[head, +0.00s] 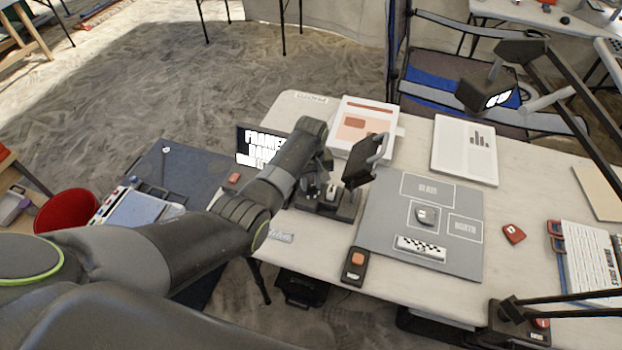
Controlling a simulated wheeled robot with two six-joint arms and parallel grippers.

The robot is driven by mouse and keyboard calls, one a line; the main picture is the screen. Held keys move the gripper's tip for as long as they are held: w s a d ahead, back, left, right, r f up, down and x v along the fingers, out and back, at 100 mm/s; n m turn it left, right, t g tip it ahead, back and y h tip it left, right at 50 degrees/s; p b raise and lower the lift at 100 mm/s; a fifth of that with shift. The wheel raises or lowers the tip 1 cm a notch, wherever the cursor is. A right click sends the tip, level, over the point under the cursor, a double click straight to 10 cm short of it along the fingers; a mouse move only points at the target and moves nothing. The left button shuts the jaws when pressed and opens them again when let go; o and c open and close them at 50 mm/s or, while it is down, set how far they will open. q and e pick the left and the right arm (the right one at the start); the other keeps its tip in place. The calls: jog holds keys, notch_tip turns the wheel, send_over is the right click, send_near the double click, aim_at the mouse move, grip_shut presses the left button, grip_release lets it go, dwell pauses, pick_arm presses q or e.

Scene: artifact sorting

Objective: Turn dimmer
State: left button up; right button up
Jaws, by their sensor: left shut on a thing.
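My left arm reaches in from the left, over the front edge of the pale table. Its gripper (329,186) points down at a black device (345,208) with a low base and a tilted dark panel. The jaws are shut on a small part of this device, seemingly the dimmer knob; the fingers and wrist largely hide it, so its turn cannot be read. My right gripper does not show.
A dark panel (375,150) stands just right of the gripper. A grey sorting mat (385,225) lies farther right, with a checkered scale strip (420,248). A black box with an orange button (355,266) sits at the front edge. A lamp (487,92) overhangs the back right.

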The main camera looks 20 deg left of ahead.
aim_at(311, 185)
pick_arm(q)
jog(key=m+p, duration=0.1)
jog(key=m, duration=0.2)
jog(key=shift+r+p, duration=0.15)
jog(key=shift+p, duration=0.15)
jog(key=shift+m+p, duration=0.5)
jog(key=shift+m, duration=1.3)
jog(key=o, duration=1)
jog(key=shift+r, duration=0.25)
notch_tip(311, 185, up, 17)
jog(key=shift+f, duration=0.15)
